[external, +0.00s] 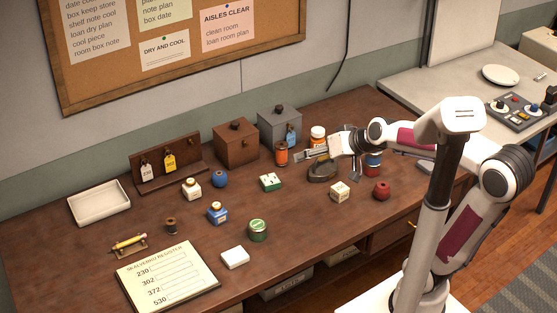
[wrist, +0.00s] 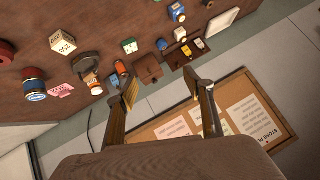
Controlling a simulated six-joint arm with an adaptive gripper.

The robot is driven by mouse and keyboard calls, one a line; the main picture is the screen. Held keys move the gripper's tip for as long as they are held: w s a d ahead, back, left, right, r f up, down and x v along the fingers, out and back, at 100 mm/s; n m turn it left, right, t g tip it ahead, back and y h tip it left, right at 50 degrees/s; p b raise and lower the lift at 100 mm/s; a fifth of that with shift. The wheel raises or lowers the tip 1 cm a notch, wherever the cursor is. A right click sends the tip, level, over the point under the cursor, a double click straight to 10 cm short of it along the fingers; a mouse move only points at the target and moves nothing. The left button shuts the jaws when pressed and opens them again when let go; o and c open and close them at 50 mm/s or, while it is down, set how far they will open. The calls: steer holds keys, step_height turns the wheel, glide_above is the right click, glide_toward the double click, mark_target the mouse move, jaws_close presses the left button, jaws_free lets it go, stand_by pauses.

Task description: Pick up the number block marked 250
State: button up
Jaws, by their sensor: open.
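A cream number block (external: 340,191) stands on the brown desk, right of centre, between a dark iron-like object and a dark red pot. In the wrist view the cream block (wrist: 62,42) is at the upper left, with dark digits on its face that seem to read 250, tilted and small.
The iron-like object (external: 322,171), dark red pot (external: 381,190) and green-and-white box (external: 270,182) are around the block. An orange jar (external: 281,154) and grey box (external: 280,128) stand behind. The desk (external: 315,228) in front of the block is clear.

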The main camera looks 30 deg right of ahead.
steer(key=w+r+m+t+h, duration=0.1)
steer(key=w+m+t+h, duration=0.2)
steer(key=w, duration=1)
steer(key=w+d+f+m+h, duration=0.4)
steer(key=w+d+f+m, duration=0.2)
steer(key=w, duration=0.2)
steer(key=m+g+h, duration=0.6)
steer(key=g+h, duration=0.3)
steer(key=g, duration=0.2)
glide_toward(339, 186)
steer(key=d, duration=0.1)
steer(key=w+d+f, duration=0.1)
steer(key=d, duration=0.1)
steer(key=shift+w+f, duration=0.1)
steer(key=shift+w, duration=0.1)
steer(key=shift+s+f+g+h, duration=0.2)
steer(key=shift+s+g+h, duration=0.1)
steer(key=shift+s, duration=0.15)
steer(key=shift+x, duration=1.3)
